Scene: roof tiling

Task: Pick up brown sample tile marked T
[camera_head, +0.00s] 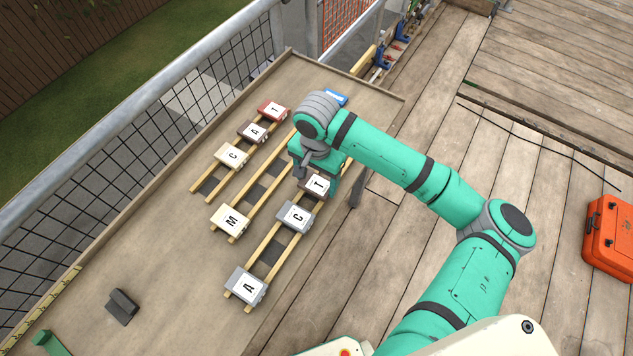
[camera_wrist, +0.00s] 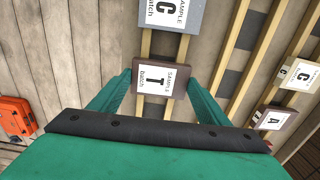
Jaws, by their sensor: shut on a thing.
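The brown sample tile marked T (camera_head: 317,185) is at the upper end of the right-hand pair of wooden rails on the table. My gripper (camera_head: 316,172) is over it and partly hides it in the head view. In the wrist view the brown T tile (camera_wrist: 160,80) sits between the two green fingers (camera_wrist: 161,92), one at each side. The gripper is shut on it. I cannot tell whether the tile is clear of the rails.
A grey C tile (camera_head: 295,217) lies beside the brown T tile on the same rails. A grey A tile (camera_head: 247,286) is lower down, and a cream M tile (camera_head: 230,221) is on the middle rails. The left rails hold a cream C (camera_head: 232,156), a brown A (camera_head: 252,132) and a red T (camera_head: 272,110).

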